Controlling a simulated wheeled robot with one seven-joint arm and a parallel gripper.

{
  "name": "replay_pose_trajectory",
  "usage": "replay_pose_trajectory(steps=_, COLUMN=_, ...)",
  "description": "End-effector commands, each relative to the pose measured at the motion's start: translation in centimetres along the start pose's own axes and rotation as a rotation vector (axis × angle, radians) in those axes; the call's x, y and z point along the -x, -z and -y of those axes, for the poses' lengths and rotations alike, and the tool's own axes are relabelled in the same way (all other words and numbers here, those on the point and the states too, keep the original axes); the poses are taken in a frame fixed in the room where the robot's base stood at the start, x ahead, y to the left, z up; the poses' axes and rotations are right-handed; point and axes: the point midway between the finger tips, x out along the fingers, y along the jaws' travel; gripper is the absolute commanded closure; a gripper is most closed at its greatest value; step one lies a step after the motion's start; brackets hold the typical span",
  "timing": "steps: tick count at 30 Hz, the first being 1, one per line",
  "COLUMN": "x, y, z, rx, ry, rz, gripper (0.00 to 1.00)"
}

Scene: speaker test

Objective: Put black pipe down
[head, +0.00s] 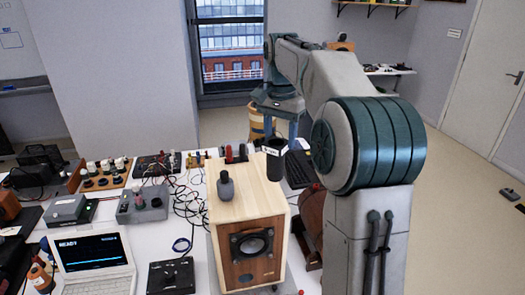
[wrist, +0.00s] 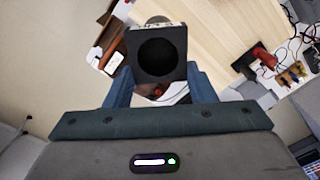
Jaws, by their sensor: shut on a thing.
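The black pipe (head: 274,165) is a short dark cylinder with a pale label at its upper rim. My gripper (head: 279,140) is shut on it and holds it upright over the right edge of the wooden speaker box (head: 245,211). In the wrist view, the pipe's open end (wrist: 158,57) faces the camera between the blue fingers of my gripper (wrist: 160,85). The pale box top (wrist: 218,38) lies behind it. I cannot tell whether the pipe touches the box.
A dark grey bottle-like object (head: 226,187) stands on the box top near its left side. A laptop (head: 94,262), cables and instruments crowd the table to the left. Bare box top shows around the bottle.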

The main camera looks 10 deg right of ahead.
Motion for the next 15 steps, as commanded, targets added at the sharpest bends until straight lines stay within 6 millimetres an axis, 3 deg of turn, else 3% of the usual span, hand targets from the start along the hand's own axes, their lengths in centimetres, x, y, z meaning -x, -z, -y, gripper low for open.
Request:
replay_pose_trajectory(steps=6, x=-2.0, y=0.5, z=3.8, rx=0.0, ry=0.0, rz=0.001, gripper=0.75)
replay_pose_trajectory(steps=15, x=-4.7, y=0.7, z=4.4, rx=-0.004, ry=-0.003, rz=0.001, gripper=0.75)
